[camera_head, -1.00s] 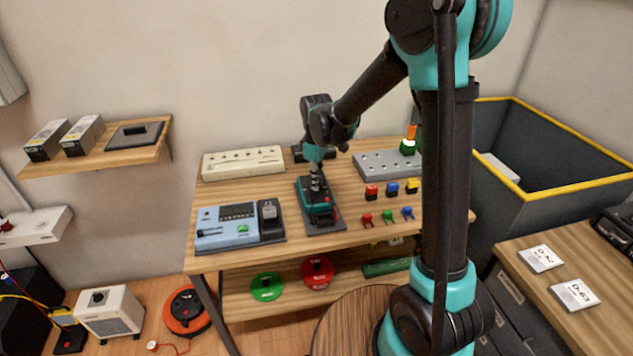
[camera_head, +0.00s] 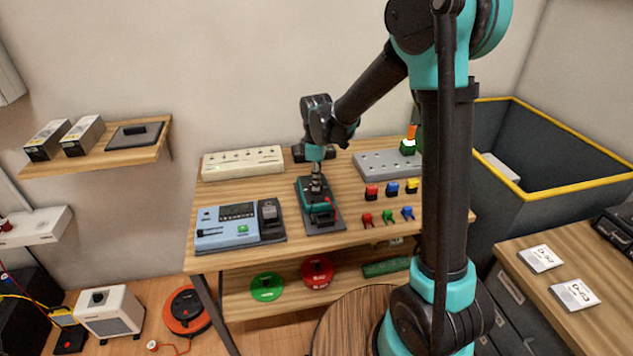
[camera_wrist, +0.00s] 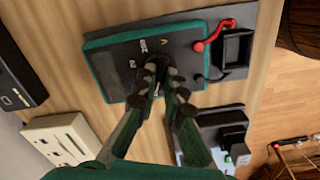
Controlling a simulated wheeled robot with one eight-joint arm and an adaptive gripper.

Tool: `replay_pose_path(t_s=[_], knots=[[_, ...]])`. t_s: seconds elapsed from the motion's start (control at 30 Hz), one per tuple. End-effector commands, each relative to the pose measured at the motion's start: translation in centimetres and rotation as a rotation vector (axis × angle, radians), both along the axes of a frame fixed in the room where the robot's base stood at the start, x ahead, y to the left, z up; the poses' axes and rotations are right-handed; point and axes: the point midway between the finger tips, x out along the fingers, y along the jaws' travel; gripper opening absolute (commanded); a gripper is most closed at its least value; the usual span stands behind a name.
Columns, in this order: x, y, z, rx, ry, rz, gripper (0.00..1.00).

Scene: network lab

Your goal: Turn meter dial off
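The meter (camera_head: 320,213) is a teal-and-black box lying on a dark grey base on the wooden bench. In the wrist view the meter (camera_wrist: 110,66) shows its dark face with small white marks around a black dial (camera_wrist: 153,69). My gripper (camera_wrist: 160,84) reaches down onto the face, its two fingertips close together on either side of the dial. In the head view my gripper (camera_head: 316,184) stands nearly upright over the meter. The fingers hide much of the dial, and its pointer setting cannot be read.
A light-blue device (camera_head: 228,232) stands left of the meter. A cream strip (camera_head: 243,163) and a grey strip (camera_head: 385,163) lie behind. Several small coloured connectors (camera_head: 388,217) are to the right. A red lead (camera_wrist: 212,36) lies at the meter's end.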

Motion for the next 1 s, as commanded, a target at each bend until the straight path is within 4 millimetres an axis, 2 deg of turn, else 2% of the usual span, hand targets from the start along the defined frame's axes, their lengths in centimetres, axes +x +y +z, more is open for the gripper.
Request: replay_pose_path(t_s=[0.03, 0.17, 0.43, 0.57, 0.67, 1.0], knots=[[0.1, 0.0, 0.0, 0.001, -0.001, 0.000, 0.14], [0.1, 0.0, 0.0, 0.001, -0.001, 0.000, 0.30], [0.0, 0.0, 0.0, 0.000, 0.000, 0.000, 0.30], [0.0, 0.0, 0.7, 0.000, 0.000, -0.001, 0.30], [0.0, 0.0, 2.0, 0.000, 0.000, -0.001, 0.30], [0.0, 0.0, 8.7, 0.000, 0.000, -0.001, 0.30]])
